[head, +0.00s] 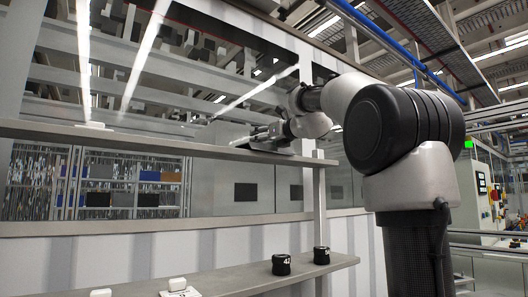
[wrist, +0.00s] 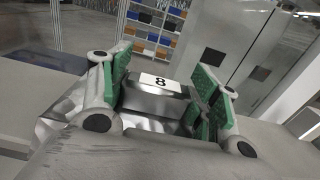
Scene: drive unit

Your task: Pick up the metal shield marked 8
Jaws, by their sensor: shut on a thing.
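The metal shield marked 8 (wrist: 160,101) is a shiny silver piece with a white label bearing a black 8. In the wrist view it sits between the green pads of my gripper (wrist: 168,82), which is shut on it. One finger is on each side, and the gripper's body hides the near part of the shield. In the head view my gripper (head: 268,133) is low at the right part of the upper shelf (head: 150,143). The shield is too small there to make out clearly. I cannot tell whether it still touches the shelf.
A small white object (head: 93,125) is on the upper shelf at the left. The lower shelf (head: 232,283) holds two black cylinders (head: 281,265) (head: 321,256) and small white pieces (head: 178,285). A post (head: 319,190) stands at the upper shelf's right end. Glass panels stand behind.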

